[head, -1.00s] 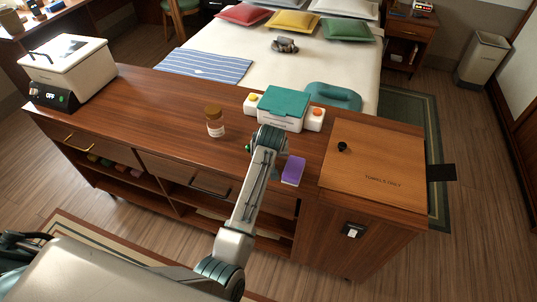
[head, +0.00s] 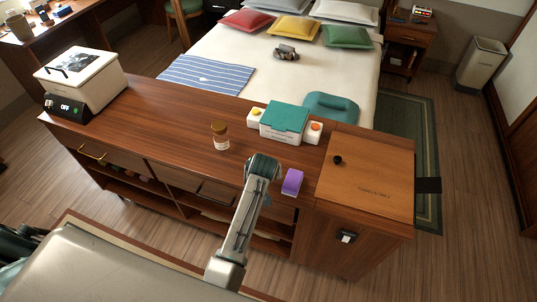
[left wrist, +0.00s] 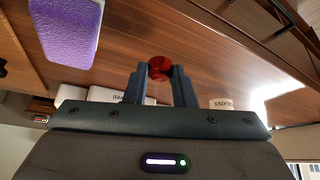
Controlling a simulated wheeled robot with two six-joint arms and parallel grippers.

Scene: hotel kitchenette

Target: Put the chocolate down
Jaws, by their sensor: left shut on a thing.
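My left gripper (left wrist: 159,85) is shut on a small round red chocolate (left wrist: 159,68), seen between its two dark fingers in the left wrist view. In the head view the left wrist (head: 262,168) is over the front part of the wooden counter (head: 160,125), and hides the fingers and the chocolate. I cannot tell how high the chocolate is above the wood. A purple block (head: 292,182) lies just right of the gripper near the counter's front edge; it also shows in the left wrist view (left wrist: 65,28). My right gripper is not in view.
A teal-lidded white box (head: 284,122) stands behind the gripper, with small white holders beside it. A brown-capped bottle (head: 220,137) stands to the left. A white appliance (head: 82,80) is far left. The counter between appliance and bottle is clear.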

